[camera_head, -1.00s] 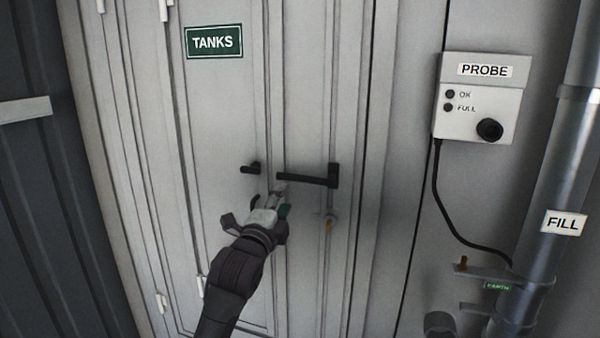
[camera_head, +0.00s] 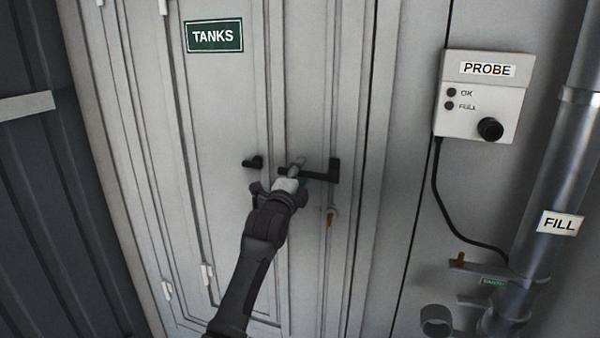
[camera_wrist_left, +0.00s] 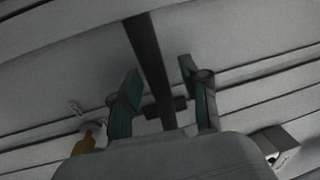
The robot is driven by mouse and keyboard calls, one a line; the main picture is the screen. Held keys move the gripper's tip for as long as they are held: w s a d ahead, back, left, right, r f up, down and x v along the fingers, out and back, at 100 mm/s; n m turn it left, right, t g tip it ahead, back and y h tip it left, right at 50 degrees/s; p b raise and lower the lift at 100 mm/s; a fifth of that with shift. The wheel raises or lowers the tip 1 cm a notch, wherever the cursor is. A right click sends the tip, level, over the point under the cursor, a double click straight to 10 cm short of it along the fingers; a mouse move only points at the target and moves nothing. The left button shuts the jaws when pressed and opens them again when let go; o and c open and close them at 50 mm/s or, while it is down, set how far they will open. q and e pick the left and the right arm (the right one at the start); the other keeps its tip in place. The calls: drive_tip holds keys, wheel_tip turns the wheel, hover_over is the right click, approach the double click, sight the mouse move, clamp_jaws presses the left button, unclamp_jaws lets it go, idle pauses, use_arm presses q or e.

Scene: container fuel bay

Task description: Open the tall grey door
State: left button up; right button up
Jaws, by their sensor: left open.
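The tall grey door (camera_head: 222,110) bears a green TANKS sign (camera_head: 213,36) and stands shut in its frame. A black lever handle (camera_head: 322,176) lies level across its right side. My left gripper (camera_head: 294,168) is at the free end of the handle. In the left wrist view the fingers (camera_wrist_left: 160,95) are open, with the black handle bar (camera_wrist_left: 150,60) running between them and a gap on each side. My right gripper is not in view.
A PROBE box (camera_head: 480,100) with a black cable and a FILL pipe (camera_head: 545,180) are on the right. A dark ribbed wall (camera_head: 50,200) stands on the left.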

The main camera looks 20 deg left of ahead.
use_arm(q)
clamp_jaws()
drive_tip(key=shift+f, duration=0.1)
idle(0.3)
drive_tip(key=shift+d+f+n+y+b, duration=0.3)
drive_tip(key=shift+f+n, duration=0.45)
drive_tip(key=shift+n, duration=0.7)
drive_tip(key=shift+d+f+n+y+b, duration=0.15)
drive_tip(key=shift+f+n+y+b, duration=0.4)
drive_tip(key=shift+n, duration=0.85)
drive_tip(key=shift+d+f+n+y+b, duration=0.15)
drive_tip(key=shift+d+f+n, duration=0.1)
drive_tip(key=shift+f+n, duration=0.95)
drive_tip(key=shift+r+n, duration=0.3)
drive_tip(key=shift+n, duration=0.05)
